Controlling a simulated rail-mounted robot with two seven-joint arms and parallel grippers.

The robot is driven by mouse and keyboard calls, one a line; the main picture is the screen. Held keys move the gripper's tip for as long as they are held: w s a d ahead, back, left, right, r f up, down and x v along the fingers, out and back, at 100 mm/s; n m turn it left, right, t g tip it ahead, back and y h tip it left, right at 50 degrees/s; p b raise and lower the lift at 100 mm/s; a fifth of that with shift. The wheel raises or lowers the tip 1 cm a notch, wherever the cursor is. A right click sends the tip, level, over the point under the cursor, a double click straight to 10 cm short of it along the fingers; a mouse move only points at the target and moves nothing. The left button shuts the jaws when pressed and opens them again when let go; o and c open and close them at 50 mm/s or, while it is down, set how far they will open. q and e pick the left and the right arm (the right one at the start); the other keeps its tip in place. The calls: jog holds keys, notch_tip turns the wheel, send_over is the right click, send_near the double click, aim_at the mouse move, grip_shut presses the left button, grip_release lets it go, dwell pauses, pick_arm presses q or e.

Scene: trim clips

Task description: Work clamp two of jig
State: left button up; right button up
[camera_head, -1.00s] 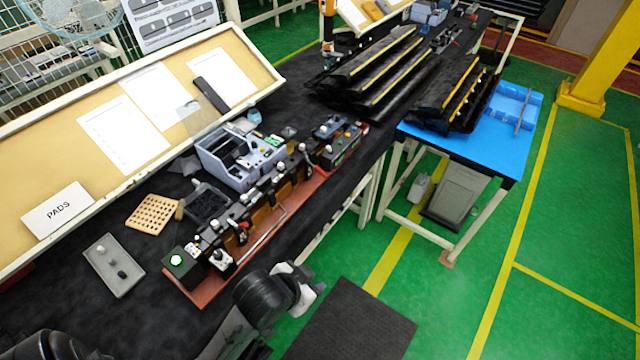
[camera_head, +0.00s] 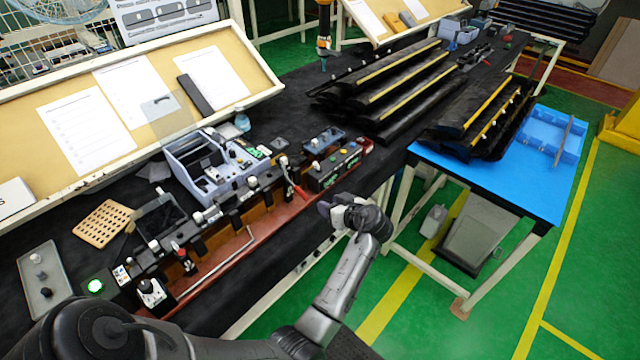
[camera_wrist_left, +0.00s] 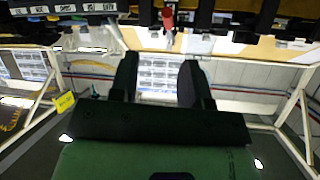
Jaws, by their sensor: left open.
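The jig is a long row of black clamps on a red-brown base (camera_head: 225,262) along the bench's front edge. A clamp with a red lever (camera_head: 296,188) stands toward its right part; the lever slopes down toward the front. A red-tipped handle (camera_head: 178,248) stands near the left end. I cannot tell which clamp is number two. My left gripper (camera_head: 327,208) is open and empty, in front of the jig's right part and apart from it. In the left wrist view its two black fingers (camera_wrist_left: 158,75) are spread, with a red-tipped handle (camera_wrist_left: 168,18) beyond them. My right gripper is not in view.
A grey-blue bin (camera_head: 205,170) stands behind the jig. A blue table (camera_head: 480,175) stands to the right. The floor in front is clear.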

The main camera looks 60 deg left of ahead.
aim_at(302, 193)
pick_arm(q)
jog(key=a+f+n, duration=0.1)
jog(key=a, duration=0.3)
jog(key=s+a+f+n, duration=0.1)
jog(key=a+f, duration=0.1)
jog(key=a, duration=0.2)
jog(key=s+a+f+n+p, duration=0.1)
jog(key=a+n, duration=0.1)
jog(key=a, duration=0.3)
jog(key=shift+s+f+y, duration=0.1)
jog(key=shift+f+y, duration=0.2)
jog(key=shift+f, duration=0.1)
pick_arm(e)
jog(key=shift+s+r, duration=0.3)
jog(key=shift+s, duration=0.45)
pick_arm(q)
grip_shut()
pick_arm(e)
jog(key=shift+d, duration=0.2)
